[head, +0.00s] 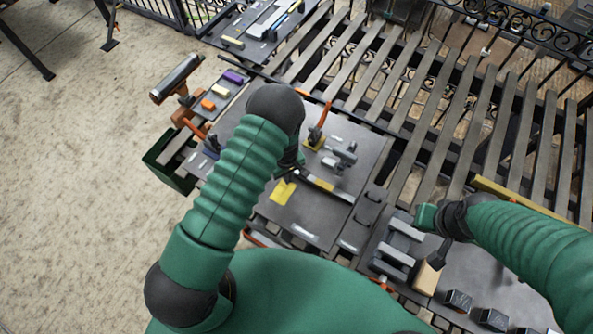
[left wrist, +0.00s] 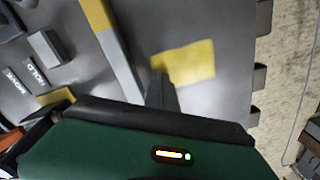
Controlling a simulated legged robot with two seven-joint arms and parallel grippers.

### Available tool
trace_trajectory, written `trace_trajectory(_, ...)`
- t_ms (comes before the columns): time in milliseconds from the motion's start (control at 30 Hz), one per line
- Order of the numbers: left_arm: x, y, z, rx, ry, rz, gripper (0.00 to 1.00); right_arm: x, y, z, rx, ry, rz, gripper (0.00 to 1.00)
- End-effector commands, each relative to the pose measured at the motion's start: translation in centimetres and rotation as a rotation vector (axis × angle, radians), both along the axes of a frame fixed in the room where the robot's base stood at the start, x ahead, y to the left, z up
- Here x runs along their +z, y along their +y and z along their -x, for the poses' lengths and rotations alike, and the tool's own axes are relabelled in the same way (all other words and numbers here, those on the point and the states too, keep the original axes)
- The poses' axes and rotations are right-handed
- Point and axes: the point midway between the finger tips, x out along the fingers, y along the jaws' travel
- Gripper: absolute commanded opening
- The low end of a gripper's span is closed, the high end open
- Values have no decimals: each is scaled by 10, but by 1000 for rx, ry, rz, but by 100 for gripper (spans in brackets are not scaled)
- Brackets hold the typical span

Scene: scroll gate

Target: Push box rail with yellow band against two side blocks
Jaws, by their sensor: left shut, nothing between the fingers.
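The box rail (head: 338,191) is a slim grey bar on the dark plate, with a yellow band (head: 324,184) around it. In the left wrist view, the rail (left wrist: 122,65) runs up the picture, with its yellow band (left wrist: 98,14) near the top edge. My left gripper (head: 291,172) is shut and empty at the rail's near-left end, mostly hidden by my arm. Its dark fingertip (left wrist: 160,88) shows beside the rail; contact is unclear. My right gripper (head: 437,252) is by a tan-faced block; its jaws are unclear. I cannot clearly pick out the two side blocks.
A flat yellow patch (head: 283,192) lies on the plate by the left gripper. A grey clamp (head: 344,156) and an orange-handled lever (head: 318,126) stand beyond the rail. Grey bars (head: 396,252) and several dark cubes lie at right.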

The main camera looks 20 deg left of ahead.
Motion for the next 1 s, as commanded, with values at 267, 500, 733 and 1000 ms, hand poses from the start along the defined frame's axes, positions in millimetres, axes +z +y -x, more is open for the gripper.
trace_trajectory(267,-1,0,-4,-1,-1,0,0,-2,0,0,0,0,0,0)
trace_trajectory(500,-1,-2,-12,-1,-1,1,0,-7,0,0,0,0,0,0)
trace_trajectory(733,-1,-4,-20,-1,-1,0,0,-11,0,0,0,0,0,0)
trace_trajectory(1000,-1,-6,-30,-1,-1,0,0,-16,0,0,0,0,0,0)
